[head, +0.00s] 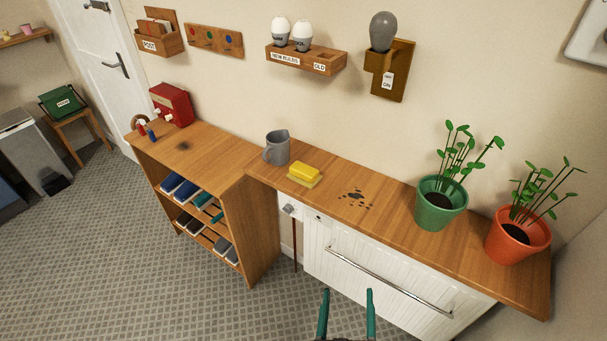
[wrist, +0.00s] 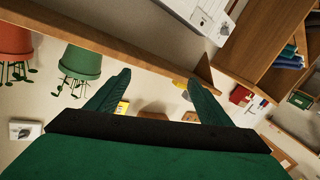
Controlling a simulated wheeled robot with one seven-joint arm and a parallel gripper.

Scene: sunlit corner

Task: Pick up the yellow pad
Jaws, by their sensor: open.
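The yellow pad (head: 304,170) lies flat on a thin tan piece on the wooden counter (head: 395,210), just right of a grey jug (head: 277,148). In the wrist view a small yellow patch (wrist: 180,84) shows by the counter edge; it is partly hidden by a finger and I cannot be sure it is the pad. My gripper (head: 348,292) is open and empty, with two green fingers apart, in front of the white drawer front and well short of the pad. The fingers also show in the wrist view (wrist: 157,80).
Dark crumbs or soil (head: 355,197) lie right of the pad. A green pot (head: 440,205) and an orange pot (head: 517,238) with plants stand farther right. A metal handle bar (head: 385,285) juts from the white front. Bulb holders hang on the wall above.

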